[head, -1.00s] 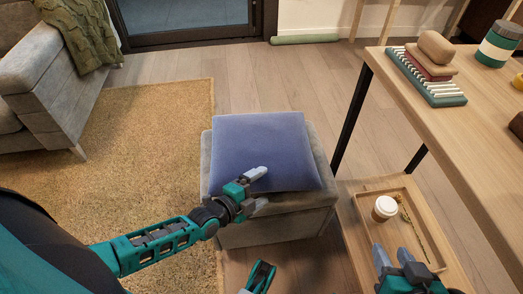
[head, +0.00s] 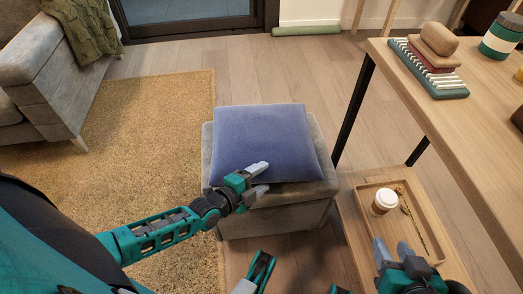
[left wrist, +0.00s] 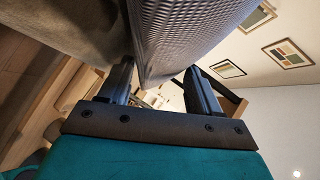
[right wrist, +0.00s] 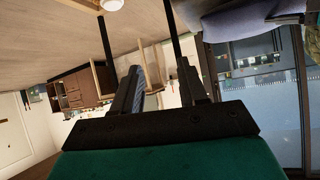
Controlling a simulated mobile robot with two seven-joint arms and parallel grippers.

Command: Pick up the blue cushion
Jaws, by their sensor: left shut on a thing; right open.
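The blue cushion (head: 258,138) lies on top of a grey ottoman (head: 275,217), tilted up a little at its near edge. My left gripper (head: 262,178) is at the cushion's near edge and shut on it. In the left wrist view the cushion's woven-looking surface (left wrist: 185,35) fills the space between the two fingers. In the right wrist view the cushion (right wrist: 230,18) shows at the upper right. My right gripper (head: 392,250) is open and empty over the low shelf at the lower right, away from the cushion.
A wooden tray (head: 372,215) with a white-lidded cup (head: 385,201) sits on the low shelf. A sofa (head: 50,90) stands at the left, by a tan rug (head: 150,120).

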